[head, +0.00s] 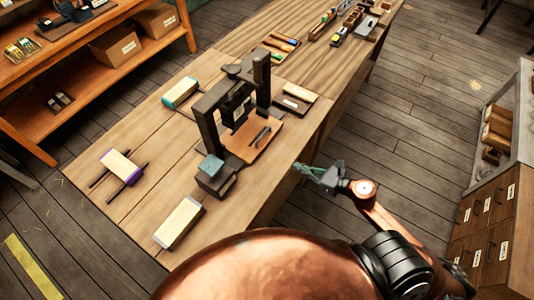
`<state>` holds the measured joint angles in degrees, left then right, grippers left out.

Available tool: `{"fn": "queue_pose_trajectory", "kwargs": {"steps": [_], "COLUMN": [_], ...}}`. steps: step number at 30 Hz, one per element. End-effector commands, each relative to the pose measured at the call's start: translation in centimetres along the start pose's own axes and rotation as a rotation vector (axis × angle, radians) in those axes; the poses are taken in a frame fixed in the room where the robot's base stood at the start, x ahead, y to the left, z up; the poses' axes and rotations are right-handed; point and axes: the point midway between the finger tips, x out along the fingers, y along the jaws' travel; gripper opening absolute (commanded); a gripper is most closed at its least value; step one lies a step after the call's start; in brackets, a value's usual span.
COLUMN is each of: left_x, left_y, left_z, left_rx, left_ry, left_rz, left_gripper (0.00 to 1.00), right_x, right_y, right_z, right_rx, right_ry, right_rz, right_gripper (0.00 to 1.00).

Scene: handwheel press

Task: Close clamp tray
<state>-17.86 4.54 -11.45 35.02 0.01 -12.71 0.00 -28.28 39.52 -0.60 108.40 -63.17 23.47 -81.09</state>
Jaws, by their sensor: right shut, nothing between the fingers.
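The handwheel press (210,128) stands on the wooden workbench, a dark frame with two uprights and a crossbar. Its orange-brown tray (242,148) with a dark bar handle (262,136) sits at the foot of the frame, on the side facing right. I cannot tell how far the tray is out. My right gripper (303,169) is shut and empty, just off the bench's right edge, apart from the tray and to its lower right. My left gripper is not in view.
On the bench (140,208) lie a purple-ended block (120,166), a teal-ended block (181,92), a pale block (179,222) and a dark box (292,103). Tools lie at the far end. Shelves (100,82) stand left; a drawer cabinet (487,215) stands right. Floor between is clear.

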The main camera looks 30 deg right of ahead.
Motion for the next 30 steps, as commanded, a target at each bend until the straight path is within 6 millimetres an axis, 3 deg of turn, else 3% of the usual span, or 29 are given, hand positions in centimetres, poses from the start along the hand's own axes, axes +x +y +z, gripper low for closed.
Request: {"fn": "queue_pose_trajectory", "kwargs": {"steps": [1,5,12,21,30], "left_x": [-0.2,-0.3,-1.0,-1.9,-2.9], "left_y": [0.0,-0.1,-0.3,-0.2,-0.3], "left_z": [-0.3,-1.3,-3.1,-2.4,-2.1], "left_rx": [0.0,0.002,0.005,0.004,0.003], "left_ry": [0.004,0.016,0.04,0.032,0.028], "left_rz": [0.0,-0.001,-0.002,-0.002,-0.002], "left_gripper": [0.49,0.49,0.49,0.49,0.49], "right_x": [-0.2,0.2,4.0,10.1,13.2], "right_y": [0.9,1.8,1.9,2.1,2.3], "right_z": [1.0,1.7,1.9,1.8,2.8], "right_rx": [-0.055,-0.115,-0.114,-0.112,-0.111], "right_ry": [-0.001,-0.002,-0.005,-0.004,-0.002], "right_rz": [0.021,0.041,0.042,0.04,0.038], "right_gripper": [0.0,0.0,0.0,0.0,0.0]}}
